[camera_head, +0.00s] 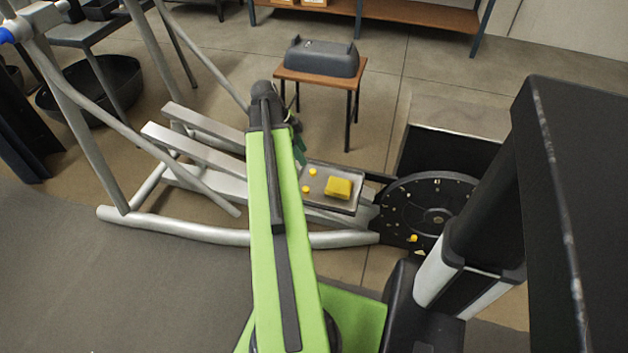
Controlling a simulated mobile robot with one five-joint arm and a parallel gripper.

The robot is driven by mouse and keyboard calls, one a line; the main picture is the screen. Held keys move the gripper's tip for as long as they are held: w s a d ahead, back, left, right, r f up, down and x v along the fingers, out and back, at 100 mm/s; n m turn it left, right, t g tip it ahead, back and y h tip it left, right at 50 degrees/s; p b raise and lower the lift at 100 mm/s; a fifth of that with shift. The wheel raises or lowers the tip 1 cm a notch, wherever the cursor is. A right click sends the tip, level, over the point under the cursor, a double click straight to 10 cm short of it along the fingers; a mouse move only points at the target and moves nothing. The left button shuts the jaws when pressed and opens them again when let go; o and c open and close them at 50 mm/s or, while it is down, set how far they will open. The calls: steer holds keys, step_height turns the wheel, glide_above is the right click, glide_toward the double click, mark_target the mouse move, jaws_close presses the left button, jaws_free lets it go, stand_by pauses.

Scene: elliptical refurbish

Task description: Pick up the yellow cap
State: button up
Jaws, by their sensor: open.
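Two small round yellow pieces that look like caps lie on a grey tray: one yellow cap (313,171) towards the back and another yellow cap (306,188) nearer the front. A third small yellow piece (412,238) is by the lower edge of the black flywheel. I cannot tell which one the task means. My gripper (300,152) is at the far end of my green arm, just left of and behind the tray, apart from the caps as far as I can see. It is open; its fingers are small and partly hidden by the arm.
A larger yellow block (339,188) sits on the tray (347,206). The black flywheel (455,195) is to the right, and silver machine rails (190,235) run left. A small wooden table (345,72) carries a grey housing (322,57) behind.

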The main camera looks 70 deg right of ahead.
mark_target(313, 171)
steer(key=b+x, duration=0.1)
steer(key=x, duration=0.2)
steer(key=shift+w, duration=0.15)
steer(key=shift+s+f+b, duration=0.2)
steer(key=shift+f+b, duration=0.05)
steer(key=shift+b, duration=0.1)
steer(key=b+x, duration=0.4)
steer(key=x, duration=0.1)
steer(key=shift+w+f+b, duration=0.1)
steer(key=shift+w+b, duration=0.15)
steer(key=shift+b, duration=0.15)
steer(key=shift+s+d+f, duration=0.1)
steer(key=shift+s, duration=0.05)
jaws_close()
